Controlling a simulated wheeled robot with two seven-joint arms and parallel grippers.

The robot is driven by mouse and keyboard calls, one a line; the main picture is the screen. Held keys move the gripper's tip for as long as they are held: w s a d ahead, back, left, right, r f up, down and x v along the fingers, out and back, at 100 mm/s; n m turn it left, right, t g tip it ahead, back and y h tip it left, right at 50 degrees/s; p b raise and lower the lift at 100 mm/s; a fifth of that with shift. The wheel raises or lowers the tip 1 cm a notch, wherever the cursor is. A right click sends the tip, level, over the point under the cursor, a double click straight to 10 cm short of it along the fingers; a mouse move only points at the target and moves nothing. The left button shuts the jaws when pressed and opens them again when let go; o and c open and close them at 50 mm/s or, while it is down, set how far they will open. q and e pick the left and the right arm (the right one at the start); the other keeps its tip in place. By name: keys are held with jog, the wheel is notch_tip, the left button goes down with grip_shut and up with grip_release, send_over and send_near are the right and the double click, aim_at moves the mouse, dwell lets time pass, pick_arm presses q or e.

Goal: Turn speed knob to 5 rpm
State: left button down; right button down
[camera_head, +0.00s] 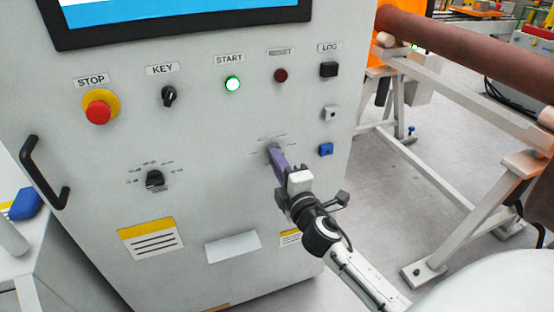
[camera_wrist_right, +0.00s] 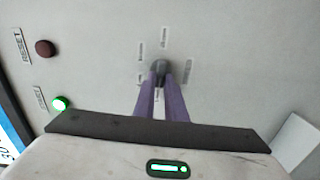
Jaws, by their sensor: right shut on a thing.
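A small dark rotary knob (camera_wrist_right: 160,66) sits on the front of the grey control cabinet, ringed by small labels too blurred to read. My right gripper (camera_head: 275,153) reaches it from the lower right, with its purple fingers on either side of the knob. In the right wrist view the fingertips (camera_wrist_right: 160,79) are closed on the knob, hiding part of it. The knob's pointer cannot be made out. A second black rotary knob (camera_head: 154,179) with its own ring of labels is at lower left on the panel. My left gripper is out of view.
Above are the red STOP button (camera_head: 98,112), KEY switch (camera_head: 168,96), lit green START button (camera_head: 232,84), RESET button (camera_head: 281,76) and black LOG button (camera_head: 329,69). A blue button (camera_head: 326,149) is right of the gripped knob. A handle (camera_head: 44,174) protrudes at left.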

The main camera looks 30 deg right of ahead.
jog(key=shift+n, duration=0.4)
jog(key=c, duration=1.8)
grip_release()
jog(key=b+v, duration=0.1)
jog(key=v, duration=0.9)
jog(key=shift+s+b, duration=0.15)
jog(key=shift+b, duration=0.2)
jog(key=shift+a+f, duration=0.1)
